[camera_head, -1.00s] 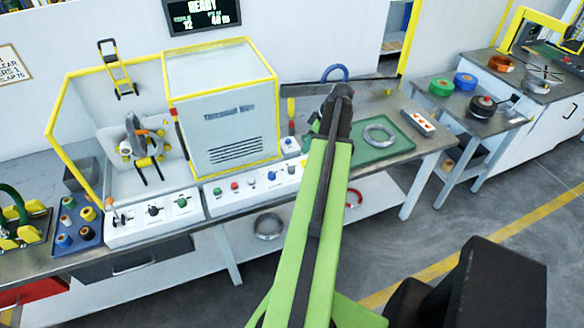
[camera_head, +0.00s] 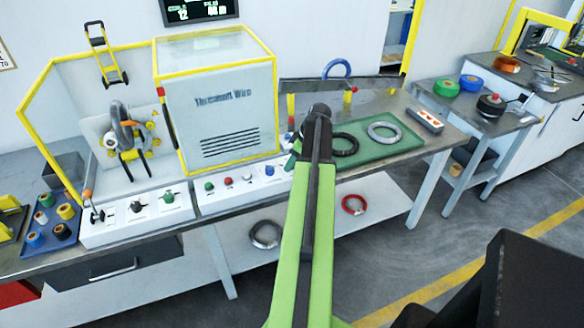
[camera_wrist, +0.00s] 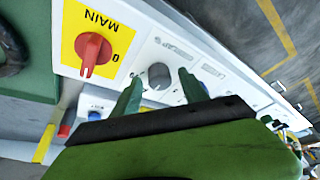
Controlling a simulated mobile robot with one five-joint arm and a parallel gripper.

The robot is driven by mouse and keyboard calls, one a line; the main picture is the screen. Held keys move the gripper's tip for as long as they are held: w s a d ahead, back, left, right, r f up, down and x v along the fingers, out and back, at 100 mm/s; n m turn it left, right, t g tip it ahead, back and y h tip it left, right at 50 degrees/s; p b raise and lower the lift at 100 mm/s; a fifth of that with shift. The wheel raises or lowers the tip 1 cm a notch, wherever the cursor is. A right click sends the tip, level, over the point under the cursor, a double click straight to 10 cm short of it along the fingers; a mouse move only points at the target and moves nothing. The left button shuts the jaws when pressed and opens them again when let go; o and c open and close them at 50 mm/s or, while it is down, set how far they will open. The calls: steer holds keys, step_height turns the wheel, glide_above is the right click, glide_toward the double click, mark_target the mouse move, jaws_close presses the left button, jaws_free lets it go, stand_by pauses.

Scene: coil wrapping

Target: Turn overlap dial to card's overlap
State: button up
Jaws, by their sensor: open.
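The grey round overlap dial (camera_wrist: 158,75) sits on the white control panel in the wrist view, beside an upside-down label that seems to read overlap. Its pointer setting is too small to tell. My gripper (camera_wrist: 160,90) is open, with its two green fingers around or just short of the dial; contact cannot be told. In the head view my arm hides the dial and most of the gripper. The wall card (camera_head: 5,55) shows only its edge at the far left, its text cut off.
A red MAIN switch (camera_wrist: 92,50) on a yellow plate is close to the dial. The panel's buttons (camera_head: 228,180) run left of my arm. A green tray (camera_head: 375,150) with a black coil and a grey coil lies to the right. The guarded machine (camera_head: 215,105) stands behind the panel.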

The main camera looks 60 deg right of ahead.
steer(key=shift+r, duration=0.1)
steer(key=shift+c, duration=0.4)
jaws_close()
steer(key=shift+a, duration=0.1)
steer(key=m+h, duration=0.1)
steer(key=m, duration=0.2)
steer(key=m+h, duration=0.1)
steer(key=m, duration=0.1)
steer(key=shift+a+m, duration=0.2)
steer(key=shift+m, duration=0.2)
steer(key=m+h, duration=0.1)
steer(key=m, duration=0.2)
steer(key=m+g+h, duration=0.1)
steer(key=m, duration=0.1)
steer(key=shift+w+m, duration=0.1)
steer(key=shift+m, duration=0.3)
steer(key=shift+a+m+g, duration=0.1)
steer(key=shift+m+g, duration=0.2)
steer(key=shift+o, duration=0.4)
jaws_free()
